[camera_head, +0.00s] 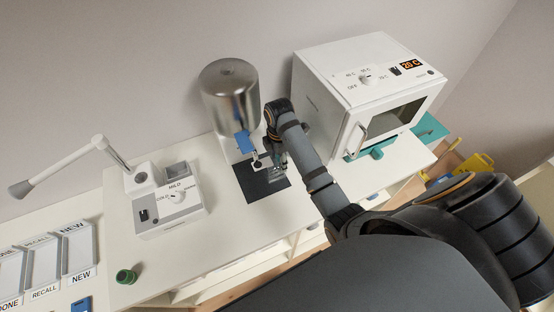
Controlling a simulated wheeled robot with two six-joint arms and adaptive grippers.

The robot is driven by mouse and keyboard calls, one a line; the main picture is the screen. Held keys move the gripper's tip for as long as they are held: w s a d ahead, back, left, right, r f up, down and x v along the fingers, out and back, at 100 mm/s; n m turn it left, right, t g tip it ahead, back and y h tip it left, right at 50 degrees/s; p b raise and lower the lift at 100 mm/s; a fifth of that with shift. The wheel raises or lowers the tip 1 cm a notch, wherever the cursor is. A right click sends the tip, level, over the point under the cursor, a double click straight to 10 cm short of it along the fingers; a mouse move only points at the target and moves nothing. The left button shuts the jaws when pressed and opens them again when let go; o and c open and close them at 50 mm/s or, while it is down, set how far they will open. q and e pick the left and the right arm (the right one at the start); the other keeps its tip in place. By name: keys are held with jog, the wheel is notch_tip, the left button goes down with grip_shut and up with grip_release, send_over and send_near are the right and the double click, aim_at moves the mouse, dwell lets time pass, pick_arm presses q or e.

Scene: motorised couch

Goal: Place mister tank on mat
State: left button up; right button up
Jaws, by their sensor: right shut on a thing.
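My right gripper (274,160) reaches in from the right over the dark mat (253,187), close in front of the steel dispenser. It is shut on a small greyish, partly see-through thing (279,174), which looks like the mister tank. The tank is at the mat's right part, low over it or touching it; I cannot tell which. My fingers and arm hide part of the tank and the mat's back right. My left gripper is not in view.
The steel dispenser (230,92) with a blue lever (244,143) stands behind the mat. A white oven-like box (325,95) is close right of my arm. A white device with a dial (170,205), a green cup (126,276) and labelled trays (42,260) are left.

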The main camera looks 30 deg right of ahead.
jog(key=shift+w, duration=0.2)
jog(key=shift+w+f+p, duration=0.3)
jog(key=shift+p, duration=0.3)
notch_tip(320, 180, down, 2)
jog(key=shift+w+f+p, duration=0.1)
jog(key=shift+f+p, duration=0.15)
jog(key=shift+p, duration=0.15)
jog(key=shift+f, duration=0.2)
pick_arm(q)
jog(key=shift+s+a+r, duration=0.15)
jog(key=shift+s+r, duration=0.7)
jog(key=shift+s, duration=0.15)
pick_arm(e)
jog(key=shift+f, duration=0.1)
jog(key=o, duration=1.1)
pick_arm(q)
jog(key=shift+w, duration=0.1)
